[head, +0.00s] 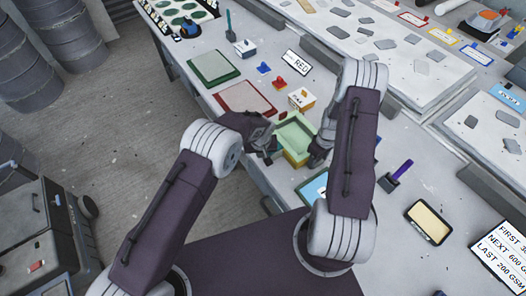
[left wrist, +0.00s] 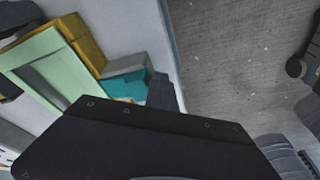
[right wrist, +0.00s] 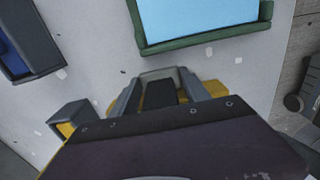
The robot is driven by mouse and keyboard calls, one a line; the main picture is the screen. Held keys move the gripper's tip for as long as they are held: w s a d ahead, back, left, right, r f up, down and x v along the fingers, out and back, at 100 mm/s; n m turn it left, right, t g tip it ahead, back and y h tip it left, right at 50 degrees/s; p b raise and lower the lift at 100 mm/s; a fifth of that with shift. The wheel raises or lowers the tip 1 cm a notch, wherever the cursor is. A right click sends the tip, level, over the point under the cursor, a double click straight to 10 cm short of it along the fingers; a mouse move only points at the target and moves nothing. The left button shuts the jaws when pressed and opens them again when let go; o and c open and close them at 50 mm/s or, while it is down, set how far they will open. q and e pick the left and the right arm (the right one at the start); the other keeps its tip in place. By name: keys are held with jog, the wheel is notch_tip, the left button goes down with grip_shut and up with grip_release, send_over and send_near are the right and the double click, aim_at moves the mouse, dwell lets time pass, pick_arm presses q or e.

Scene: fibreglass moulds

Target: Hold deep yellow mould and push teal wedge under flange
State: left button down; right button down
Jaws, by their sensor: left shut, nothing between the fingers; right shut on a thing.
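The deep yellow mould (head: 294,157) stands near the table's front edge with a pale green piece (head: 297,131) on top. My right gripper (head: 318,154) is at its right side, shut on it; yellow shows around the fingers (right wrist: 160,90) in the right wrist view. My left gripper (head: 268,150) is shut and empty at the mould's left side. In the left wrist view the teal wedge (left wrist: 124,86) lies beside the yellow mould wall (left wrist: 84,42), close to my left fingertips (left wrist: 160,92). I cannot tell how far it is under the flange.
A red-framed tray (head: 246,99) and a green-framed tray (head: 212,67) lie behind the mould. A small labelled box (head: 301,99) stands just behind it. A blue-topped green tray (right wrist: 200,20) is in front. A purple-handled tool (head: 400,171) stands to the right.

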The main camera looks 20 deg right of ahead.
pick_arm(q)
jog(key=shift+s+a+r, duration=0.2)
jog(key=shift+a+r, duration=0.5)
jog(key=shift+r, duration=0.35)
jog(key=shift+s+a+r, duration=0.15)
jog(key=shift+a+r, duration=0.55)
jog(key=shift+r, duration=0.3)
pick_arm(e)
jog(key=shift+c, duration=2.2)
grip_release()
notch_tip(320, 180, up, 12)
jog(key=shift+r, duration=0.1)
